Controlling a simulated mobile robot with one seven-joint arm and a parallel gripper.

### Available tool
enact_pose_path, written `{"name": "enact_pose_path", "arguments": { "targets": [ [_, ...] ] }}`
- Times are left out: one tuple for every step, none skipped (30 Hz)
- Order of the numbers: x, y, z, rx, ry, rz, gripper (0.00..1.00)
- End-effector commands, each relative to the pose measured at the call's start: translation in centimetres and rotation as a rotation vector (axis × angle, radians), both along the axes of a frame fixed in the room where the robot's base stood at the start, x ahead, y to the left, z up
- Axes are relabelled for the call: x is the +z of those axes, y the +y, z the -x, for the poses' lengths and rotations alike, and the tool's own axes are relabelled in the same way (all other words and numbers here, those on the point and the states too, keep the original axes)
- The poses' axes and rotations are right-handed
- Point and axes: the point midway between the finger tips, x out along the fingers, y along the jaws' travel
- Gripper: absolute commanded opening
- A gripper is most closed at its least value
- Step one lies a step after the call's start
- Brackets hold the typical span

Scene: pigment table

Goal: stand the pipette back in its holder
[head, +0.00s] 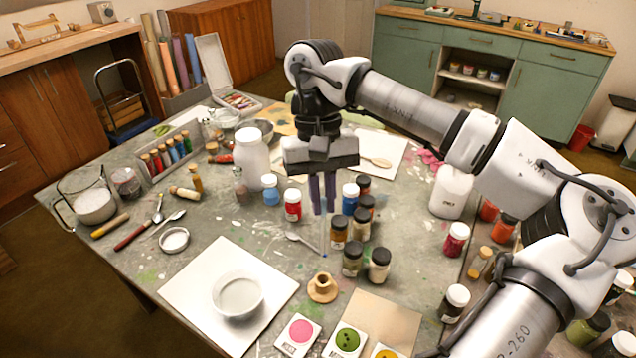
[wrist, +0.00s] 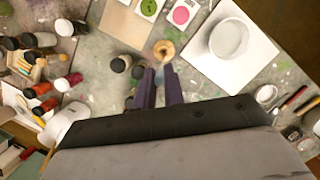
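My gripper (head: 322,206) points down over the middle of the table, its two purple-grey fingers close together. The pipette (head: 324,235), a thin pale translucent tube with a bluish lower end, hangs upright between and below the fingertips. The holder, a small tan turned piece with a round opening (head: 322,289), stands on the table nearer the camera than the pipette's tip, apart from it. In the wrist view the holder (wrist: 163,49) shows just beyond the fingertips (wrist: 161,75). The pipette's upper part is hidden by the fingers.
Several paint jars (head: 352,259) stand close to the right of the pipette. A white bowl (head: 237,295) on a white sheet lies left of the holder. Pigment tiles (head: 298,335) lie in front of it. A spoon (head: 301,240) lies just left of the pipette.

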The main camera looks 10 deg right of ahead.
Motion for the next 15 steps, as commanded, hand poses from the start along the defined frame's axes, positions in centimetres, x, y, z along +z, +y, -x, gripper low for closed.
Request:
{"name": "enact_pose_path", "arguments": {
  "targets": [
    [-0.1, 0.0, 0.0, 0.0, 0.0, 0.0, 0.08],
    [-0.2, 0.0, 0.0, 0.0, 0.0, 0.0, 0.08],
    [-0.3, 0.0, 0.0, 0.0, 0.0, 0.0, 0.08],
    [-0.5, 0.0, 0.0, 0.0, 0.0, 0.0, 0.08],
    [-0.6, 0.0, 0.0, 0.0, 0.0, 0.0, 0.08],
    [-0.8, 0.0, 0.0, 0.0, 0.0, 0.0, 0.08],
    [-1.0, 0.0, 0.0, 0.0, 0.0, 0.0, 0.08],
    [-1.2, 0.0, 0.0, 0.0, 0.0, 0.0, 0.08],
    [-1.5, 0.0, 0.0, 0.0, 0.0, 0.0, 0.08],
    [-1.7, 0.0, 0.0, -0.001, 0.0, 0.0, 0.08],
    [-1.9, 0.0, 0.0, -0.001, 0.0, 0.0, 0.08],
    [-2.2, 0.0, 0.0, -0.001, 0.0, 0.0, 0.08],
    [-2.5, 0.0, 0.0, -0.001, 0.0, 0.0, 0.08],
    [-2.7, 0.0, 0.0, -0.001, 0.0, 0.0, 0.08],
    [-3.1, 0.0, 0.0, -0.001, 0.0, 0.0, 0.08]
  ]
}}
